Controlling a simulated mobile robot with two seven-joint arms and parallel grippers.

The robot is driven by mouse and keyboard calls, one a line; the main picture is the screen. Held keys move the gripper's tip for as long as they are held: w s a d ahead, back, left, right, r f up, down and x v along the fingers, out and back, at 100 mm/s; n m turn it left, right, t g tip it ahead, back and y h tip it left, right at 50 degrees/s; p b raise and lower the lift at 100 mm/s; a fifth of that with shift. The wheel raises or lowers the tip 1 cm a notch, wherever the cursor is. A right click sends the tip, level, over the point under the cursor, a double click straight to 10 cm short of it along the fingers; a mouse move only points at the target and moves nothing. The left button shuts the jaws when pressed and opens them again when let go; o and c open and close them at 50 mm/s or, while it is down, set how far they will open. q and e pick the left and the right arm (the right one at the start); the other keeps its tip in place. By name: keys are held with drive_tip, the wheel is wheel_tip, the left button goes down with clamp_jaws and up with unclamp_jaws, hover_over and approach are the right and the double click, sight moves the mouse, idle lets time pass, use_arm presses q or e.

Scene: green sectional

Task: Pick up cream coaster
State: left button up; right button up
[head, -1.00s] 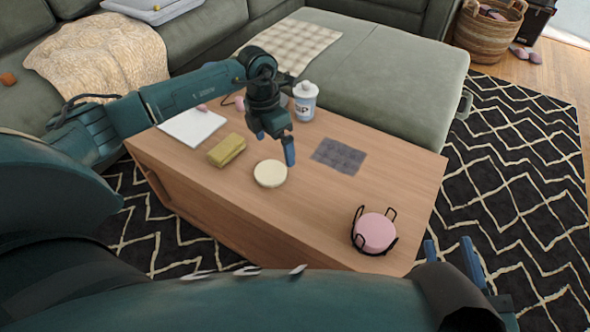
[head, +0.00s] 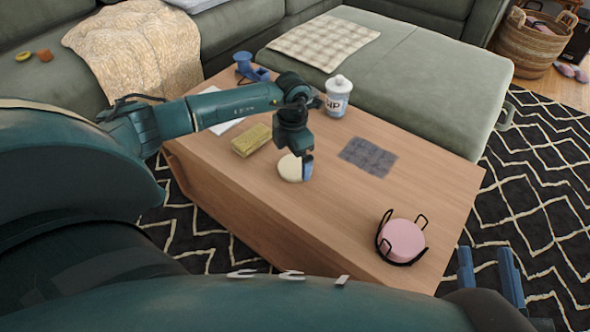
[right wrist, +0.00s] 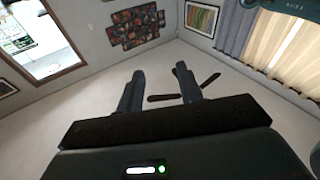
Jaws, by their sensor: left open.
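The cream coaster (head: 288,168) is a flat round disc lying on the wooden coffee table (head: 330,222). My left gripper (head: 305,168) points down over the coaster's right side and hides part of it. I cannot tell whether its fingers touch the coaster. It is open. A pink round coaster (head: 401,240) sits in a black wire holder (head: 382,247) near the table's front right corner. My right gripper (head: 490,277) is at the lower right, beyond the table edge. Its two fingers stand apart and empty, and they also show in the right wrist view (right wrist: 158,92).
A yellow sponge-like block (head: 251,140) lies left of the coaster. A grey cloth square (head: 368,156) lies to its right. A white lidded jar (head: 337,96) stands behind, near a blue object (head: 249,68) and a white sheet. Bare tabletop lies in front of the coaster.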

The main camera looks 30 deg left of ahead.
sight(295, 167)
use_arm(q)
wheel_tip(295, 167, down, 2)
drive_tip(key=shift+f+b, duration=0.3)
drive_tip(key=c, duration=1)
use_arm(e)
drive_tip(key=shift+a+r, duration=0.15)
use_arm(q)
drive_tip(key=shift+r, duration=0.1)
